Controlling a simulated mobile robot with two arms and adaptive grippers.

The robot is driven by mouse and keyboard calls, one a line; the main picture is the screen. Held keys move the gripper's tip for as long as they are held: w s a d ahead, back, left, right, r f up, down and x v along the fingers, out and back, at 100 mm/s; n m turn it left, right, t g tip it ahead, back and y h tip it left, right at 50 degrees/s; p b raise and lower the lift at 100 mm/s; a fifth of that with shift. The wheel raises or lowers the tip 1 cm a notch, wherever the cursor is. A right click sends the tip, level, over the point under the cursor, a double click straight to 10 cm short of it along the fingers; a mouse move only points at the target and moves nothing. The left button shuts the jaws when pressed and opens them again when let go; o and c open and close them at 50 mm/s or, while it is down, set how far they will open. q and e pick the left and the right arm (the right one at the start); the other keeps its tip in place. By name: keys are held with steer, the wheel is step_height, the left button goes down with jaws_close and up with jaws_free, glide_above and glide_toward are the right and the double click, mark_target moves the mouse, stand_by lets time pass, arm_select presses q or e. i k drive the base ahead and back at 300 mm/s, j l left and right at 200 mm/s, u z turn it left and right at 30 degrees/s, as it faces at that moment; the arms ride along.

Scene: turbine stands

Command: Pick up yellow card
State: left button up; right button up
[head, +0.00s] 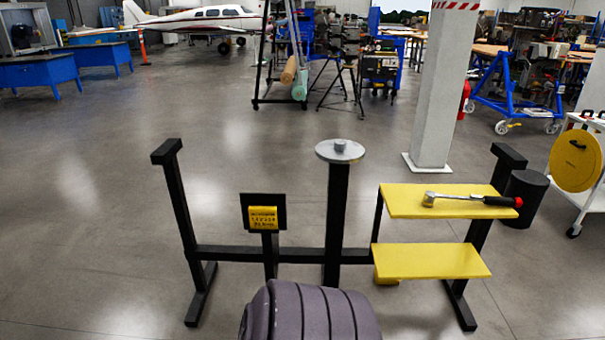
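A small yellow card (263,217) with dark printed lines sits on the front of a black plate (280,203). The plate stands on a short black post that rises from the crossbar of a black metal stand (300,254). The card faces me and looks upright or slightly tilted back. Whether it is clipped or only rests there cannot be told. Neither of my grippers is in view.
A round grey disc (340,151) tops a taller post right of the card. Two yellow shelves (395,203) (432,262) are at right; a ratchet (465,199) lies on the upper one. A black cylinder (522,198) and white column (437,100) stand behind. Floor left is clear.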

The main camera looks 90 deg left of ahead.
mark_target(260, 217)
steer(key=u, duration=3.05)
